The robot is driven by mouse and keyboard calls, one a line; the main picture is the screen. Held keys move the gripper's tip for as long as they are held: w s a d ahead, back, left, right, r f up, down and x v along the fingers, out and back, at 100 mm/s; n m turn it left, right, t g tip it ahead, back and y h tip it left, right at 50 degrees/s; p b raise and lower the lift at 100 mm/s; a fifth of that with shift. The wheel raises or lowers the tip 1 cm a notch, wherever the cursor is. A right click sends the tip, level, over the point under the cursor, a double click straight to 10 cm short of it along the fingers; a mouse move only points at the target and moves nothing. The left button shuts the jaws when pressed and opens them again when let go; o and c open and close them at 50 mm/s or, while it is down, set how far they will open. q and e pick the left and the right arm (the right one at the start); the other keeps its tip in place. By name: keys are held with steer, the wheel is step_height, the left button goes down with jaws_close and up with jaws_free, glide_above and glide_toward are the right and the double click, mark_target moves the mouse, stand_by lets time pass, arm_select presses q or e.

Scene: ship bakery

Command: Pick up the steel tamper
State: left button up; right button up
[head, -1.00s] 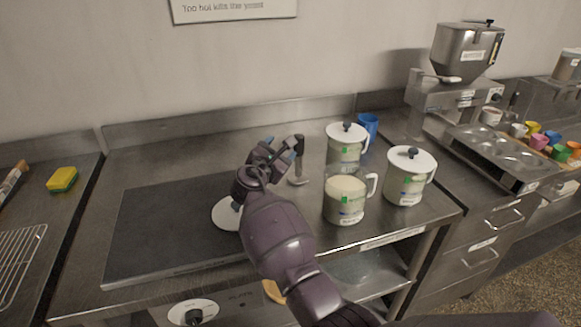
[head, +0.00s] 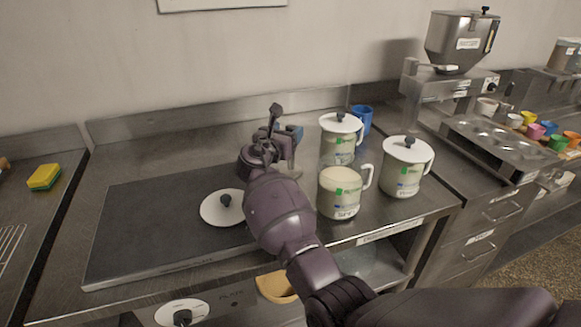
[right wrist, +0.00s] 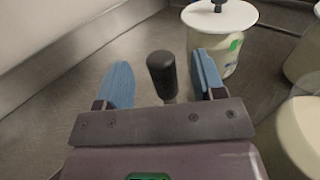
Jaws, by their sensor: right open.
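The steel tamper stands upright on the steel counter. In the right wrist view its dark handle (right wrist: 162,72) rises between the two blue finger pads. In the head view the tamper is mostly hidden behind my right gripper (head: 285,128). My right gripper is open, one finger on each side of the handle, with visible gaps on both sides in the right wrist view. It does not hold the tamper. My left gripper is not in view.
Lidded white pots (head: 405,168) and an open jug (head: 340,192) stand close to the right of the gripper. A blue cup (head: 361,119) is behind them. A white lid (head: 215,207) lies on the dark griddle-like plate (head: 140,225) to the left.

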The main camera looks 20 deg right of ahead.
mark_target(294, 126)
steer(key=w+d+b, duration=0.1)
steer(key=w+d+f+b, duration=0.1)
steer(key=shift+w+d+b, duration=0.25)
steer(key=shift+w+b, duration=0.05)
steer(key=shift+w, duration=0.1)
steer(key=shift+w+d+r, duration=0.15)
steer(key=shift+w+d, duration=0.25)
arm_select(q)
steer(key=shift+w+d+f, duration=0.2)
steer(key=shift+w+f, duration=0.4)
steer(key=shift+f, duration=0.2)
arm_select(e)
steer(key=shift+r, duration=0.2)
